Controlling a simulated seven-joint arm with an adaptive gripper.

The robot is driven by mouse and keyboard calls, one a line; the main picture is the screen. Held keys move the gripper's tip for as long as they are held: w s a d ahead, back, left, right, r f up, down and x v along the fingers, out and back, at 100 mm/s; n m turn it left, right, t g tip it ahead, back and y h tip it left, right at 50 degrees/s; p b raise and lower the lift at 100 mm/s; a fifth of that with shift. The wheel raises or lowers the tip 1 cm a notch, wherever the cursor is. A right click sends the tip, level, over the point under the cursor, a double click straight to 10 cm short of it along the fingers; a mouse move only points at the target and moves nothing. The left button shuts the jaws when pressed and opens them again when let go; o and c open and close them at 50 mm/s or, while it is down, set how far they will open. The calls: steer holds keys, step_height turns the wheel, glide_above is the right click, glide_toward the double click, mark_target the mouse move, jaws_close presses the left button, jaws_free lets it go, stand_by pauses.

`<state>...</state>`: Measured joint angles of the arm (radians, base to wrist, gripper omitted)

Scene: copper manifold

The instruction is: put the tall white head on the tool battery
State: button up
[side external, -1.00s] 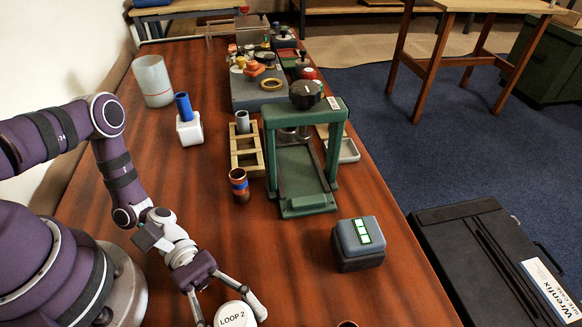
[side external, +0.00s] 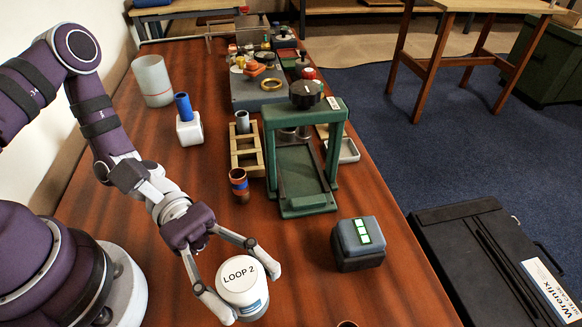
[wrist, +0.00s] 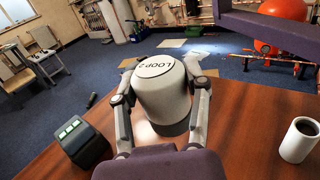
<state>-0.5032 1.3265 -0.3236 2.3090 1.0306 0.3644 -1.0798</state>
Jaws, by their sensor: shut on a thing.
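The tall white head is a white cylinder marked LOOP 2 (side external: 240,274) with a blue patch low on its side. My gripper (side external: 248,292) is shut on it, one finger on each side. In the wrist view the head (wrist: 162,90) is between the fingers, its marked top showing and a darker band at its lower end. The tool battery (side external: 357,244) is a grey and black block with lit green-white squares on top, standing on the table to the right of the head and apart from it. It also shows at the left in the wrist view (wrist: 86,146).
A green press frame (side external: 305,160) stands behind the battery. A copper piece with a blue band (side external: 239,186) and a wooden rack (side external: 246,155) are left of it. A white cup-like cylinder (wrist: 300,140) stands right in the wrist view. Bare table (side external: 300,285) lies between head and battery.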

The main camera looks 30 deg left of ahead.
steer(key=w+d+r+n+t, duration=0.2)
steer(key=w+t, duration=0.1)
steer(key=w, duration=0.2)
steer(key=w+d+r+n+t+y, duration=0.1)
steer(key=w+d+n+t, duration=0.15)
steer(key=w, duration=0.35)
steer(key=w+d+r+n+t, duration=0.1)
steer(key=w+d+r+t, duration=0.1)
steer(key=w+t, duration=0.25)
glide_above(362, 231)
steer(key=shift+n+g, duration=0.3)
steer(key=shift+n, duration=0.05)
step_height(362, 231, down, 7)
steer(key=shift+f, duration=0.35)
steer(key=o, duration=1.2)
steer(key=shift+s, duration=0.1)
